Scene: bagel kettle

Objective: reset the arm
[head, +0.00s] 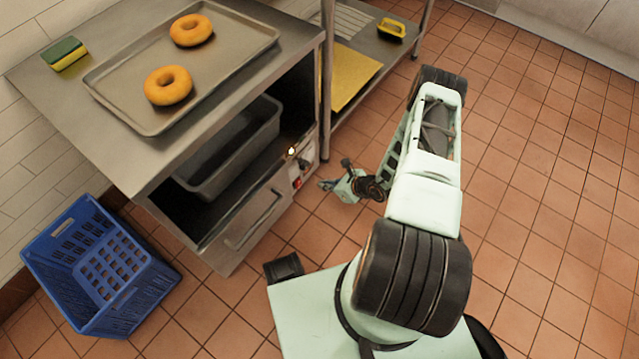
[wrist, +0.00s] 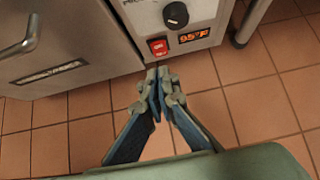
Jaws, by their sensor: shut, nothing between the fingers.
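My gripper (head: 324,185) is at the end of my bent arm in the head view, low beside the front right corner of the steel cabinet (head: 240,203). In the wrist view my gripper (wrist: 159,78) has its two fingertips together with nothing between them. The fingertips appear just below the cabinet's control panel (wrist: 178,22), which has a black knob (wrist: 175,14), a red switch (wrist: 158,46) and a lit orange display reading 95°F (wrist: 194,36). I cannot tell whether the fingers touch the panel.
A metal tray (head: 115,83) with two bagels (head: 168,86) (head: 190,30) and a sponge (head: 64,54) is on the cabinet top. A grey bin (head: 225,150) sits inside the cabinet. A blue crate (head: 100,268) stands at left. Tiled floor (head: 545,190) is clear at right.

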